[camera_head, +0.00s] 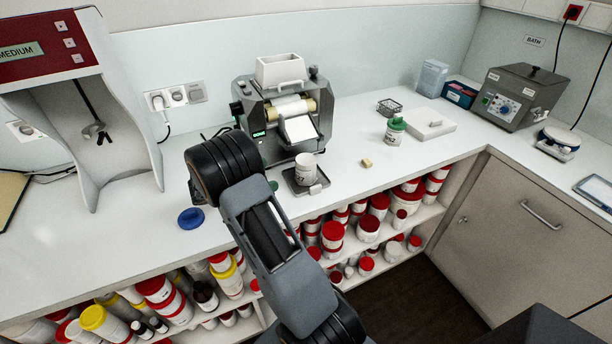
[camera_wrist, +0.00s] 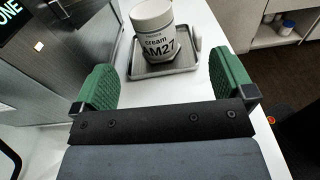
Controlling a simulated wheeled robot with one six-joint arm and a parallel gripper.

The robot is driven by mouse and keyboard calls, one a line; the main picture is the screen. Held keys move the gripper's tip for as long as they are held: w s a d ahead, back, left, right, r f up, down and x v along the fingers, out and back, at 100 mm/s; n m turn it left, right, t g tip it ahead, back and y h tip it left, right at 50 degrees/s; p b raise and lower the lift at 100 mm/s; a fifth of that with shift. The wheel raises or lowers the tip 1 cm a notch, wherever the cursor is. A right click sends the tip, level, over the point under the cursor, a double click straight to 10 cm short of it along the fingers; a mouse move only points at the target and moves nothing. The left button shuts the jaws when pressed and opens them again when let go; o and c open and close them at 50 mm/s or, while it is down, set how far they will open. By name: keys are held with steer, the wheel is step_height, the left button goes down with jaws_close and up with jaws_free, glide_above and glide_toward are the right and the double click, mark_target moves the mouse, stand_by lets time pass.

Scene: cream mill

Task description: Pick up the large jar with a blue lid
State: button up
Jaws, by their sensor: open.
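A white jar (camera_head: 306,170) stands upright on the small tray of the mill, with no blue lid on it. In the wrist view the jar (camera_wrist: 154,36) shows a label reading "cream" and "AM27", and its top is partly cut off by the frame edge. A separate blue lid (camera_head: 191,218) lies flat on the counter left of my arm. My gripper (camera_wrist: 163,85) is open, its green fingers apart and empty. The jar lies ahead, between the lines of the fingers. In the head view my gripper is mostly hidden behind my arm.
The mill (camera_head: 284,106) stands behind the jar, with the grey tray (camera_wrist: 184,66) under it. A green-lidded jar (camera_head: 395,130) and a small yellowish block (camera_head: 366,162) are to the right. Shelves below hold many red- and yellow-lidded jars. The counter (camera_head: 350,195) front is clear there.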

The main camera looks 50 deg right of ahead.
steer(key=shift+w+d+f+h, duration=0.2)
steer(key=shift+d+f+h, duration=0.1)
steer(key=shift+d+f, duration=0.05)
steer(key=p, duration=0.2)
glide_toward(315, 159)
steer(key=shift+s+d+f+n, duration=0.1)
steer(key=shift+s+d+n, duration=0.2)
steer(key=shift+s+d, duration=0.35)
steer(key=x, duration=0.2)
steer(key=p+x, duration=0.1)
steer(key=x, duration=0.1)
steer(key=shift+w+d, duration=0.1)
steer(key=shift+w, duration=0.2)
steer(key=shift+s+d, duration=0.25)
steer(key=shift+d, duration=0.3)
steer(key=c, duration=1)
steer(key=shift+o, duration=0.2)
